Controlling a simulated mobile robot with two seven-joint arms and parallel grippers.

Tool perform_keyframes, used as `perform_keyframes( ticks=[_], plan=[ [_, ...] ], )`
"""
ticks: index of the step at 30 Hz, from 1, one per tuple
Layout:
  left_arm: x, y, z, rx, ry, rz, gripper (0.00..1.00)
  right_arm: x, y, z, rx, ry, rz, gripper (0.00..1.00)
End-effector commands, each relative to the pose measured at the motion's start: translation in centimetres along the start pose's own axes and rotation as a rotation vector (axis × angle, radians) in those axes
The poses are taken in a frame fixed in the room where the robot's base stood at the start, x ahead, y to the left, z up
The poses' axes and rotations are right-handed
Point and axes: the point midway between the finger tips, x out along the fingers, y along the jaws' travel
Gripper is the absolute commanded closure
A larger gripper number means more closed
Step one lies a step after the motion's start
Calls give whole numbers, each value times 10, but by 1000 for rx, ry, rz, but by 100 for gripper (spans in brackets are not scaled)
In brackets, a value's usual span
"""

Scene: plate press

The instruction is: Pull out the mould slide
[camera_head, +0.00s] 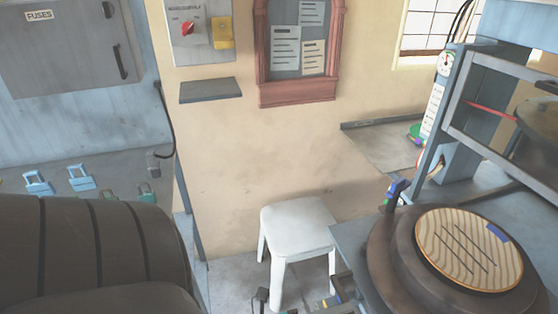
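The press (452,120) stands at the right edge, with a blue-grey frame, a round gauge (446,63) and a framed guard. In front of it, a wide round dark brown base (388,262) carries a light wooden disc (470,250) with dark slanting slots and a blue patch at its rim. I cannot make out for certain which part is the mould slide; the right side of the press is cut off by the picture edge.
A white stool (298,222) stands on the floor left of the press table. A large dark ribbed form (90,245) fills the lower left. A low grey surface (375,145) lies along the back wall.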

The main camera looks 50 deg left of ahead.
Motion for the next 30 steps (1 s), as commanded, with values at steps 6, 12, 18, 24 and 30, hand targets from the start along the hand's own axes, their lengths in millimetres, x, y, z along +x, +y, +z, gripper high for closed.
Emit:
perform_keyframes(
  ticks=[6, 12, 18, 24, 30],
  plan=[
    [-47, 1, -1, -1, -1, 7, 70, -3, 0, 0, -1, -1, -1, 100],
    [-95, 1, 0, -1, -2, 6, 70, -3, 0, 0, -1, -1, -1, 100],
    [-128, 1, 0, -1, -1, 4, 70, -3, -1, 1, -2, -1, -1, 100],
    [-139, 0, 0, -1, 0, 1, 70, -3, -1, 1, -2, -1, -1, 100],
    [-140, 0, 0, -1, 0, 0, 70, -3, -1, 1, -2, -1, -1, 100]
  ],
)
